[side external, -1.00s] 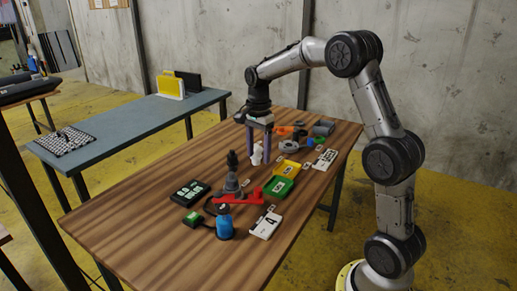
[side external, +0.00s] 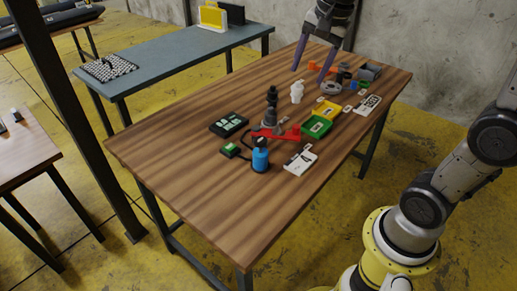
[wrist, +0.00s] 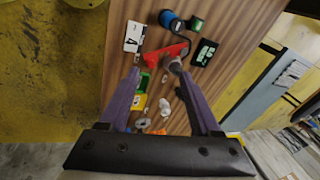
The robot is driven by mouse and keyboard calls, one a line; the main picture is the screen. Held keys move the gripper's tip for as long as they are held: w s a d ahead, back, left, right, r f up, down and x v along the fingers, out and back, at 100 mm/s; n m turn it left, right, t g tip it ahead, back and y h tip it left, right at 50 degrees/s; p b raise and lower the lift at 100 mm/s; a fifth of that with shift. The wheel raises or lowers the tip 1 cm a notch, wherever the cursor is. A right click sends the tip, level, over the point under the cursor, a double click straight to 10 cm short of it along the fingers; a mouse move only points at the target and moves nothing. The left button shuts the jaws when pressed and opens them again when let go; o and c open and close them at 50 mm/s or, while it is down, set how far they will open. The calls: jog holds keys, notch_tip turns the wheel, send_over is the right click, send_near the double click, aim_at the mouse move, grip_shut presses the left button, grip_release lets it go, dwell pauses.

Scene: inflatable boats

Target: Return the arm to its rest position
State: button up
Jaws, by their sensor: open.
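My gripper (side external: 310,74) hangs above the far part of the wooden table (side external: 190,145) in the side view, its two purple fingers spread with nothing between them. The wrist view shows the gripper (wrist: 160,74) from behind, fingers wide apart and the tabletop well beyond them. A small white piece (side external: 297,92) stands upright on the table, apart from the fingers; it also shows in the wrist view (wrist: 164,107). The upper part of my arm runs out of the side view, so its full pose is hidden.
The table holds a red part (side external: 275,134), a green tray (side external: 317,125), a yellow tray (side external: 328,110), a blue cylinder (side external: 260,159), a black box (side external: 229,124) and a white card (side external: 300,160). A blue-grey bench (side external: 170,62) and a dark post (side external: 75,120) stand left. The near tabletop is clear.

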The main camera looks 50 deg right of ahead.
jog(key=s+a+f+n+t, duration=0.1)
jog(key=s+a+f+n, duration=0.2)
jog(key=s+n, duration=0.4)
jog(key=s+a+f+n+t, duration=0.1)
jog(key=s+a+f+n, duration=0.2)
jog(key=s+n, duration=0.5)
jog(key=shift+s+f+y, duration=0.15)
jog(key=shift+s+y, duration=0.15)
jog(key=shift+s, duration=0.25)
